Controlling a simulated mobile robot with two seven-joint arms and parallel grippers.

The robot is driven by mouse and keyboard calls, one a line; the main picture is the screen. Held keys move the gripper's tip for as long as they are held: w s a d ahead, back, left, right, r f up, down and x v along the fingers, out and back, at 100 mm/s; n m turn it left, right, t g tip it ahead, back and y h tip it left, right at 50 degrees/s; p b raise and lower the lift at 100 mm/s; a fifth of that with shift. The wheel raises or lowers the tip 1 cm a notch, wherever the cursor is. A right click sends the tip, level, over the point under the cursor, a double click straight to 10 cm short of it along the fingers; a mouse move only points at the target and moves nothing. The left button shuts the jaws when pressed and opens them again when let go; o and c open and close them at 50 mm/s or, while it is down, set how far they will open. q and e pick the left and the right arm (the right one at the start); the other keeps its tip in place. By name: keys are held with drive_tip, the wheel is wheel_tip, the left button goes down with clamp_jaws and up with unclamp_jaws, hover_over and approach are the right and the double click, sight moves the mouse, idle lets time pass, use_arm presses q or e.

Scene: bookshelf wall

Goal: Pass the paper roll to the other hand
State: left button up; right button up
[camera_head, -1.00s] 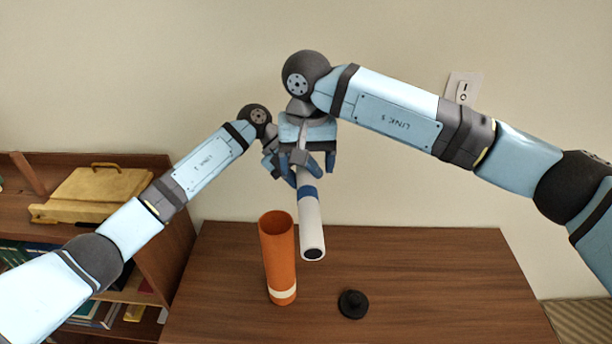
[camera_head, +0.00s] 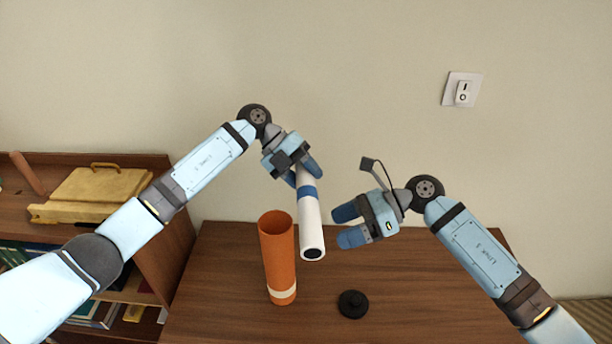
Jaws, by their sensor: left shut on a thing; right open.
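The paper roll (camera_head: 311,227) is a white tube with a blue band and a dark hole in its lower end. My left gripper (camera_head: 304,180) is shut on its upper part and holds it tilted, lower end toward me, above the table. My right gripper (camera_head: 343,226) is open and empty, to the right of the roll and apart from it. Its blue fingers point left toward the roll. An orange tube (camera_head: 278,260) with an open top and a pale band near its base stands upright on the table, just left of the roll in the picture.
A black round cap (camera_head: 352,304) lies on the brown wooden table (camera_head: 220,285). A bookshelf (camera_head: 150,250) with a yellow case (camera_head: 95,190) on top stands at the left. A light switch (camera_head: 462,90) is on the wall behind. The table's left front is clear.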

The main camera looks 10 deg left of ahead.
drive_tip(key=s+d+f+n+t+h, duration=0.5)
drive_tip(key=s+d+f+n+t, duration=0.2)
drive_tip(key=s+d+f+n, duration=0.2)
drive_tip(key=s+d+f+n+t+h, duration=0.5)
drive_tip(key=s+d+f+n+t, duration=0.2)
drive_tip(key=s+f+n, duration=0.5)
wheel_tip(320, 180, down, 5)
drive_tip(key=shift+s+d+r, duration=0.2)
drive_tip(key=shift+s+d, duration=0.4)
drive_tip(key=shift+d, duration=0.3)
